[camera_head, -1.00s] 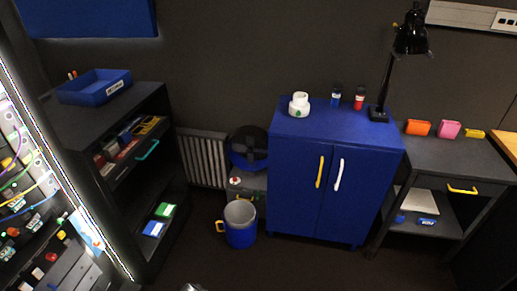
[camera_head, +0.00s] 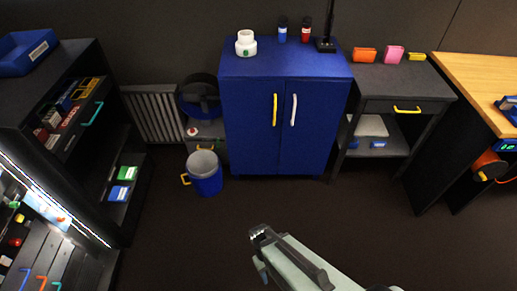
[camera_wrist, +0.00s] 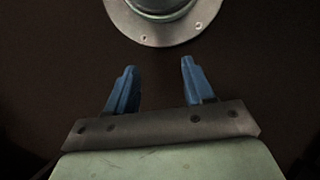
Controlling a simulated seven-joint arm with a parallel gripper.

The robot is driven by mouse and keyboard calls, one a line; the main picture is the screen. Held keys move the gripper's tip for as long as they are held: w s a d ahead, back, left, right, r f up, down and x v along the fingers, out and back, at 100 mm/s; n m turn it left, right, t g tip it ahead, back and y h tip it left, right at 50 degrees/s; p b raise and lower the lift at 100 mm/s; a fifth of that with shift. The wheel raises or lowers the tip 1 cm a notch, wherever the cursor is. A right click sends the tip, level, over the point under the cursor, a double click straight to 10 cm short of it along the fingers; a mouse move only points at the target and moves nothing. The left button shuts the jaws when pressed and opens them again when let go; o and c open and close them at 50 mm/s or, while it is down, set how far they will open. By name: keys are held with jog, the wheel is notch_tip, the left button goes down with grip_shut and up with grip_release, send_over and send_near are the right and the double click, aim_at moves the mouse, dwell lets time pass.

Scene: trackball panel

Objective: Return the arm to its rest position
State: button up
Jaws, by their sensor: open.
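My gripper (camera_wrist: 159,66) shows in the wrist view with its two blue fingers apart and nothing between them. Dark floor lies behind the fingers, and a round grey flanged part (camera_wrist: 166,28) shows at the top edge. In the head view my pale green arm end (camera_head: 300,262) is at the bottom centre, in front of the blue cabinet and apart from it. A bit of blue finger shows below its dark end plate; the fingertips cannot be made out clearly there.
The blue cabinet (camera_head: 257,123) stands at the back with a white jar (camera_head: 246,44) on top. A blue bucket (camera_head: 205,178) is on the floor beside it. A dark shelf (camera_head: 112,150) and lit panel stand left, a wooden-topped bench (camera_head: 480,85) right. The middle floor is clear.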

jog(key=s+d+f+m+g+y, duration=0.1)
jog(key=s+d+m, duration=0.1)
jog(key=d, duration=0.4)
jog(key=s+d+f+m+g+y, duration=0.1)
jog(key=s+d+m, duration=0.1)
jog(key=d, duration=0.4)
jog(key=shift+d+m, duration=0.15)
jog(key=shift+m, duration=0.55)
dwell(0.3)
